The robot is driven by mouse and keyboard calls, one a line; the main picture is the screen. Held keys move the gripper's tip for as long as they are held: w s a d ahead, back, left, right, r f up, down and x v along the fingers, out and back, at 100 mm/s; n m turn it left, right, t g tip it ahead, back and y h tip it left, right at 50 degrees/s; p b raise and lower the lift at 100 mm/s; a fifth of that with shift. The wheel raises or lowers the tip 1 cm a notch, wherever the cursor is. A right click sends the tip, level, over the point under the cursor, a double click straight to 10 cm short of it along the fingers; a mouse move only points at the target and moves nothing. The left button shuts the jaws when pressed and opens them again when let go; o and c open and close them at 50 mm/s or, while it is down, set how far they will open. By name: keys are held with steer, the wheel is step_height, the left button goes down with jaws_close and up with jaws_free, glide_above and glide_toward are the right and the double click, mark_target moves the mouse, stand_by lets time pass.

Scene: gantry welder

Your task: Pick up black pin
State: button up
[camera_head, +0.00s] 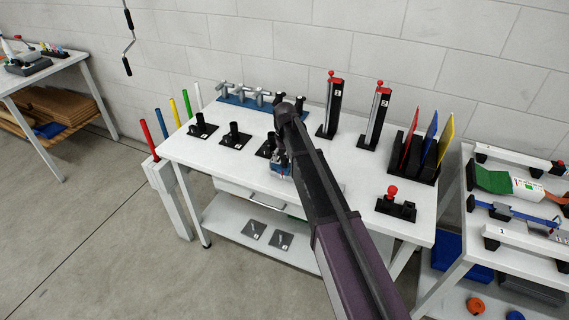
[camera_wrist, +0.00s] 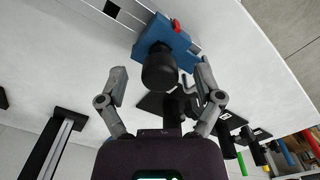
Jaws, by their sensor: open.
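A black cylindrical piece, which looks like the black pin (camera_wrist: 159,72), shows between the fingers of my gripper (camera_wrist: 160,68) in the wrist view. It stands up from a blue device (camera_wrist: 166,38) with a red part, also seen on the white table (camera_head: 313,113) in the head view (camera_head: 281,169). The fingers are spread wide, one on each side of the pin, with gaps visible on both sides. Whether they are level with it in depth I cannot tell.
Black stands with cylinders (camera_head: 234,134) line the table's left side. A blue rack of grey fittings (camera_head: 245,98) is behind. Two red-topped black towers (camera_head: 331,107) (camera_head: 376,116), a coloured-panel holder (camera_head: 413,162) and a red-knobbed block (camera_head: 396,207) stand to the right.

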jaws_close()
steer(key=shift+r, duration=0.2)
stand_by(0.3)
step_height(320, 180, up, 18)
steer(key=p, duration=1.8)
steer(key=shift+f, duration=0.2)
steer(key=shift+f, duration=0.1)
step_height(320, 180, down, 8)
steer(key=b, duration=0.8)
steer(key=shift+a, duration=0.1)
